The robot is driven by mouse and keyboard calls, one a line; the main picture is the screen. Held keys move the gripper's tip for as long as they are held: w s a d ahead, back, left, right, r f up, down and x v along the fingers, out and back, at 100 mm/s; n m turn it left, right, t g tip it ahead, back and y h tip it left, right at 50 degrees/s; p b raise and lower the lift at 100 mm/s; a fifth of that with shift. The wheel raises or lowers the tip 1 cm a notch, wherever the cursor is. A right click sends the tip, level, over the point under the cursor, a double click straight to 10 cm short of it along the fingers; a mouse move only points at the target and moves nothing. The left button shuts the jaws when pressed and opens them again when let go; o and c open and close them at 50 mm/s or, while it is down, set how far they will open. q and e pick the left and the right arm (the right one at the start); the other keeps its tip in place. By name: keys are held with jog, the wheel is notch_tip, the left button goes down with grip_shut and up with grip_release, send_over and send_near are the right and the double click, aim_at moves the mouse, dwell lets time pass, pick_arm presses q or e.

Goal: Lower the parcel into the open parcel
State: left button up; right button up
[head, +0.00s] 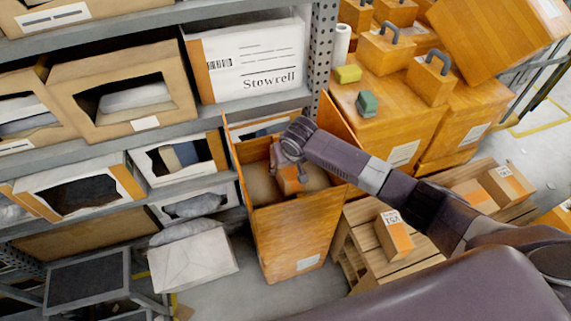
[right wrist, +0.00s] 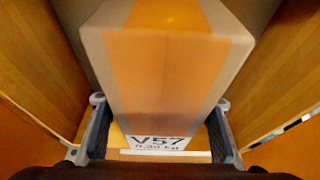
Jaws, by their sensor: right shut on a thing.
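The parcel is a tan box with an orange band and a V57 label. In the right wrist view the parcel (right wrist: 165,70) sits between both fingers of my right gripper (right wrist: 160,102), which is shut on it. In the head view the held parcel (head: 289,181) is within the mouth of the open parcel (head: 300,237), a tall orange-brown box with flaps up. My right gripper (head: 288,163) is above the held parcel at that opening. Orange-brown walls (right wrist: 35,60) flank the parcel in the wrist view. Whether it touches the bottom is hidden. My left gripper is not in view.
A grey rack (head: 120,35) with boxes stands on the left. A white package (head: 193,265) lies beside the open parcel. To the right is a wooden pallet (head: 425,255) carrying a labelled box (head: 394,238). Large orange crates (head: 390,105) stand behind.

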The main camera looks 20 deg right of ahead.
dwell(0.3)
jog(key=o, duration=1.4)
jog(key=shift+o, duration=0.4)
jog(key=shift+f, duration=0.1)
